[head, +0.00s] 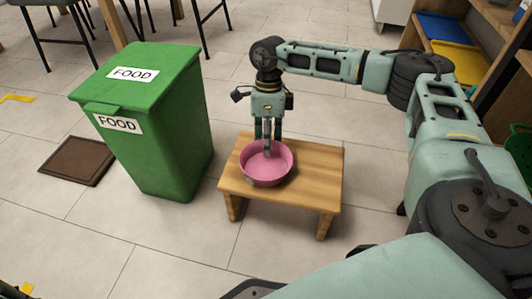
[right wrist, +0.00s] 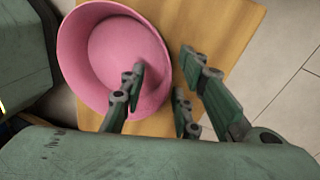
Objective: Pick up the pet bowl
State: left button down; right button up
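The pink pet bowl (head: 281,163) stands upright on a small wooden stool (head: 316,180) in the head view. My right gripper (head: 268,145) points down over the bowl from its far side. In the right wrist view the bowl (right wrist: 115,45) is at the upper left. The right gripper (right wrist: 160,80) is open there, with one finger over the inside of the bowl and the other fingers outside it, so the rim lies between them. I cannot tell if any finger touches the bowl. My left gripper is not in view.
A tall green food bin (head: 165,130) stands just left of the stool. Shelves with blue and yellow trays (head: 455,58) are at the upper right. Chairs (head: 60,30) stand at the back. Floor in front of the stool is clear.

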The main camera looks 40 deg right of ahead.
grip_shut()
dwell(0.5)
